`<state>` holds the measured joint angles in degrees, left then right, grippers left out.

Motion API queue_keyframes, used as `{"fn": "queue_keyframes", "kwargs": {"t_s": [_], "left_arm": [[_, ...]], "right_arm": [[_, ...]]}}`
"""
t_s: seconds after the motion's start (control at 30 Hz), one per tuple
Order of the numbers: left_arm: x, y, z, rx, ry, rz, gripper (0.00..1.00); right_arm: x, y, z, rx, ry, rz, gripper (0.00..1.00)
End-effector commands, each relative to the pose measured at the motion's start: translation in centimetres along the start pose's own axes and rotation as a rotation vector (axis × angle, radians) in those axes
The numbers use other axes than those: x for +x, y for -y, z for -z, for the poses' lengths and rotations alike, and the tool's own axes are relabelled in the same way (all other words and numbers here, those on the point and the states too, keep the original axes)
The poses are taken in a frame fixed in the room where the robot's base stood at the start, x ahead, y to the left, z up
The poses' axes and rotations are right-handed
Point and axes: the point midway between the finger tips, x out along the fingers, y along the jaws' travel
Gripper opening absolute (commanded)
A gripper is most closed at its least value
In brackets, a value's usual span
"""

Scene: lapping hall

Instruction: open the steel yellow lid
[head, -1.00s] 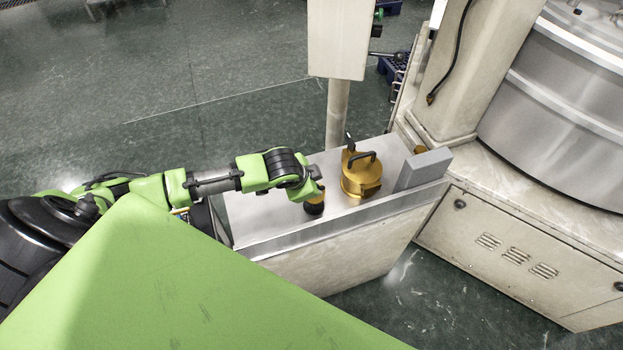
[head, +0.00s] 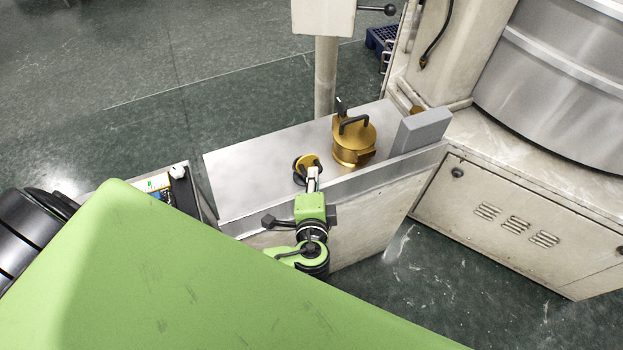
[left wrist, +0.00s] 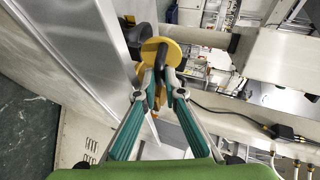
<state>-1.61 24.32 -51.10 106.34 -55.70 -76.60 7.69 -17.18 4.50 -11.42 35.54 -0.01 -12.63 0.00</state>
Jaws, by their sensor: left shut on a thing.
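A small dark container (head: 299,178) with a round yellow lid (head: 307,160) stands on the steel bench top. My left gripper (head: 312,174) reaches it from the front edge of the bench. In the left wrist view the yellow lid (left wrist: 165,46) lies just beyond the fingertips, and my left gripper (left wrist: 160,82) is shut on a dark handle at the lid. Part of the container is hidden behind the lid and gripper. I cannot tell whether the lid sits flat or is tilted. My right gripper is not in view.
A larger brass-coloured pot (head: 352,147) with a dark handle stands right of the container. A grey block (head: 421,132) stands further right. The bench top (head: 240,178) is clear to the left. A post (head: 326,80) rises behind the bench, and a large machine (head: 560,100) stands at the right.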

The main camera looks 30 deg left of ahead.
Motion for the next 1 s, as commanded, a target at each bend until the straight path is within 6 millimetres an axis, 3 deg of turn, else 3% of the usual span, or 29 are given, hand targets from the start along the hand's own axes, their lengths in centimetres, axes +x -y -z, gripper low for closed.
{"fn": "queue_keyframes", "kwargs": {"t_s": [0.03, 0.23, 0.83, 0.9, 1.0], "left_arm": [[0.1, -0.9, -0.1, 0.010, 0.003, 0.020, 0.00], [-0.1, -1.1, 0.0, 0.040, 0.004, 0.091, 0.00], [-0.2, -0.9, 0.0, 0.055, 0.005, 0.127, 0.00], [-0.2, -0.9, 0.0, 0.054, 0.005, 0.127, 0.25], [-0.2, -0.9, 0.0, 0.054, 0.004, 0.127, 0.26]], "right_arm": [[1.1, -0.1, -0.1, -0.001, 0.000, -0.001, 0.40], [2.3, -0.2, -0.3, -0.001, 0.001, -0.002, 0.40], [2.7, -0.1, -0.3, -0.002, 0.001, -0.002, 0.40], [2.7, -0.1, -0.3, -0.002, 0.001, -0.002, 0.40], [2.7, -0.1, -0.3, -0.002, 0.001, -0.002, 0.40]]}}
